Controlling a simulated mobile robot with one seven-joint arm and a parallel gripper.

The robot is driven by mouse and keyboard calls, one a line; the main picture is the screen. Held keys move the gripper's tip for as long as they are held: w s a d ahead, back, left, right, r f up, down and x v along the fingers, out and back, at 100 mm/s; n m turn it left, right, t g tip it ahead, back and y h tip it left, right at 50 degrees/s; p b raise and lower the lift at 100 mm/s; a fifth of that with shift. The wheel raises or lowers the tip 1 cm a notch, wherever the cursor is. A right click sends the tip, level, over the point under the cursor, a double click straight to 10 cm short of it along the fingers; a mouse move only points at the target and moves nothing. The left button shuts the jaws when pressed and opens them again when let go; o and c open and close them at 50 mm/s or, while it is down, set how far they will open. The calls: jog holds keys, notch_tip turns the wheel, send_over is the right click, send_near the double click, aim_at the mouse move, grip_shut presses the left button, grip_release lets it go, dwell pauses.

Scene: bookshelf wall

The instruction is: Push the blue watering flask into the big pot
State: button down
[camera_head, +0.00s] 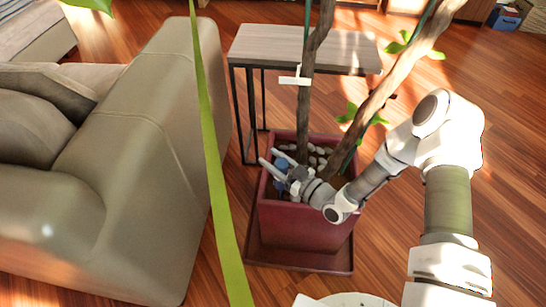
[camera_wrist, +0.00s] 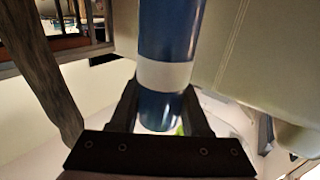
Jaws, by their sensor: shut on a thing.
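The big pot (camera_head: 300,221) is a square dark red planter holding soil, pale stones and tree trunks. My gripper (camera_head: 278,172) reaches in from the right, at the pot's left rim. In the wrist view my gripper (camera_wrist: 160,105) has its two dark fingers on either side of the blue watering flask (camera_wrist: 170,32), shut on it. The flask is a blue cylinder with a white band (camera_wrist: 164,75). In the head view only a small blue part of the flask (camera_head: 282,163) shows beside my gripper, over the pot's left side. Its tip is hidden there.
A grey-green sofa (camera_head: 150,130) stands close on the left of the pot. A small wood-topped table (camera_head: 270,45) is behind it. Two trunks (camera_head: 304,110) rise from the pot. A long green leaf (camera_head: 212,150) crosses the head view. Floor (camera_head: 385,250) is open at right.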

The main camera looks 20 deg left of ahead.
aim_at(287, 171)
notch_tip(287, 171, down, 2)
jog(key=shift+f, duration=0.25)
dwell(0.5)
grip_release()
dwell(0.5)
jog(key=shift+d, duration=0.1)
jog(key=shift+s+d+r+p, duration=0.25)
jog(key=shift+s+d+r, duration=0.1)
jog(key=shift+d, duration=0.7)
jog(key=shift+s+d+r+p, duration=0.3)
jog(key=shift+s+d, duration=0.1)
jog(key=shift+d, duration=0.7)
jog(key=shift+s+d+r+p, duration=0.25)
jog(key=shift+s+d+r, duration=0.1)
jog(key=shift+d, duration=0.7)
jog(key=shift+d, duration=0.1)
